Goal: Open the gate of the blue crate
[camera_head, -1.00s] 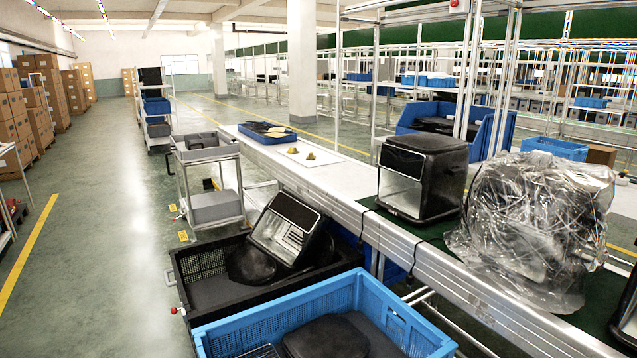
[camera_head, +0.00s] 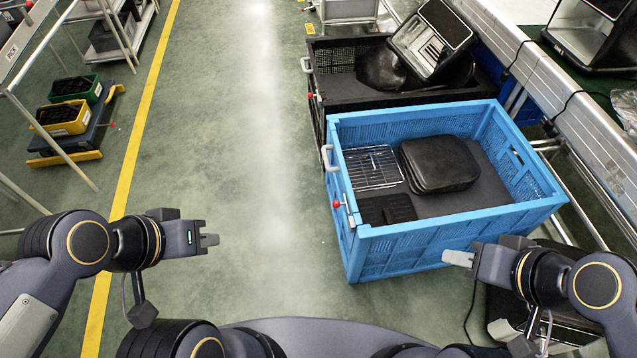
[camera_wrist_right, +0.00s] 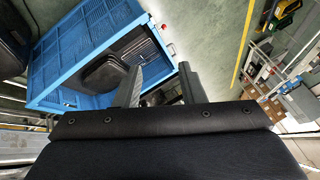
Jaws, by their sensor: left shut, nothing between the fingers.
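The blue crate (camera_head: 430,229) stands on the floor right of centre in the head view, and it also shows in the right wrist view (camera_wrist_right: 50,97). A pale handle (camera_head: 326,158) and a latch with a red knob (camera_head: 336,204) are on its left side. That side is upright. Inside are a wire rack (camera_head: 373,167), a black lidded item (camera_head: 440,165) and a small dark basket. My left gripper (camera_head: 209,243) is shut and empty, left of the crate and apart from it. My right gripper (camera_head: 458,258) is at the crate's near side; its fingers (camera_wrist_right: 160,72) are spread in the wrist view.
A black crate (camera_head: 318,90) holding an air fryer (camera_head: 432,40) stands behind the blue one. The conveyor (camera_head: 575,105) runs along the right. The floor left of the crates is clear up to a yellow line. A cart with bins (camera_head: 68,118) is at far left.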

